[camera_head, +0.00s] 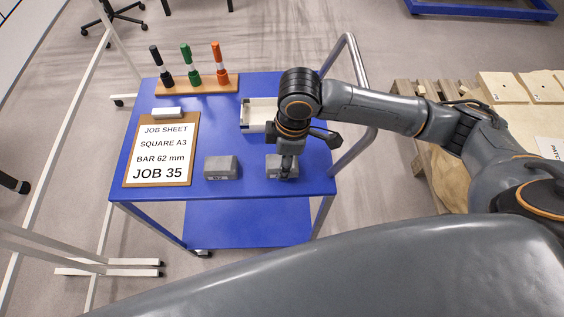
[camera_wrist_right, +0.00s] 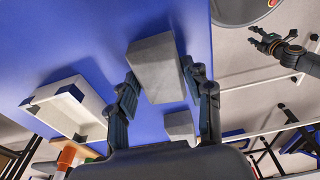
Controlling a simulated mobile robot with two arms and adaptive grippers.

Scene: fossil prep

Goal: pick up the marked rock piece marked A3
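Two grey rock blocks sit near the front edge of the blue cart top. The left block (camera_head: 221,167) stands clear; the right block (camera_head: 275,162) is under my right gripper (camera_head: 287,171). In the right wrist view my right gripper (camera_wrist_right: 161,68) has its fingers apart, one on each side of a grey block (camera_wrist_right: 156,68), with blue showing between fingers and block. A second grey block (camera_wrist_right: 180,125) lies beyond. No A3 mark is readable on either block. My left gripper (camera_wrist_right: 272,42) shows only in the right wrist view, fingers spread and empty.
A white tray (camera_head: 246,117) sits behind the right block. A job sheet board (camera_head: 160,150) reading "SQUARE A3" lies at left. A rack (camera_head: 200,86) with black, green and orange markers stands at the back. A metal handle (camera_head: 367,100) rises at the cart's right.

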